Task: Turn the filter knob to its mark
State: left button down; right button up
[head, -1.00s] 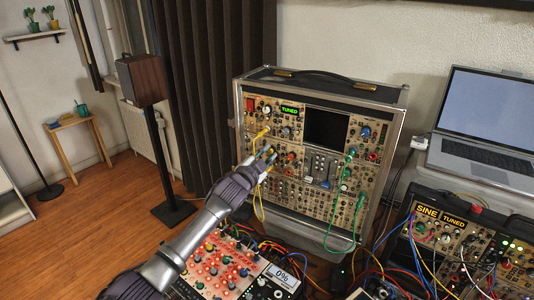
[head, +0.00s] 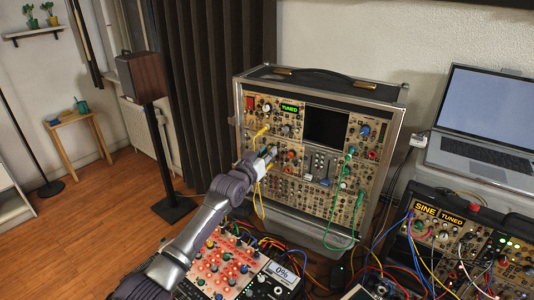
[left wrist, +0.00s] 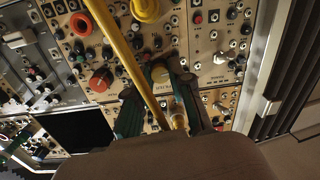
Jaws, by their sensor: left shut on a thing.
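The tan synth case (head: 325,195) stands upright against the wall, its panel full of knobs and jacks. My left gripper (head: 271,152) is at the left middle of this panel. In the left wrist view its two fingertips (left wrist: 160,66) are on either side of a cream knob, seemingly the filter knob (left wrist: 160,74), and shut on it. The fingers and hand cover this knob in the head view. Its mark cannot be made out. My right gripper is in neither current view.
A yellow cable (left wrist: 128,55) runs close by the fingers. A green cable (head: 352,205) hangs to the right. A second case (head: 455,235) and a laptop (head: 490,120) stand at right.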

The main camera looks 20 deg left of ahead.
pick_arm(q)
jog(key=n, duration=0.3)
jog(key=shift+f+n, duration=0.1)
jog(key=shift+n, duration=0.2)
jog(key=shift+n+h+b, duration=0.3)
jog(key=shift+n+b, duration=0.05)
jog(key=shift+n, duration=1.45)
jog(key=c, duration=1)
grip_release()
jog(key=shift+s, duration=0.2)
jog(key=v, duration=1.1)
jog(key=shift+s+a+r, duration=0.15)
jog(key=shift+s+r, duration=0.1)
jog(key=shift+s, duration=0.05)
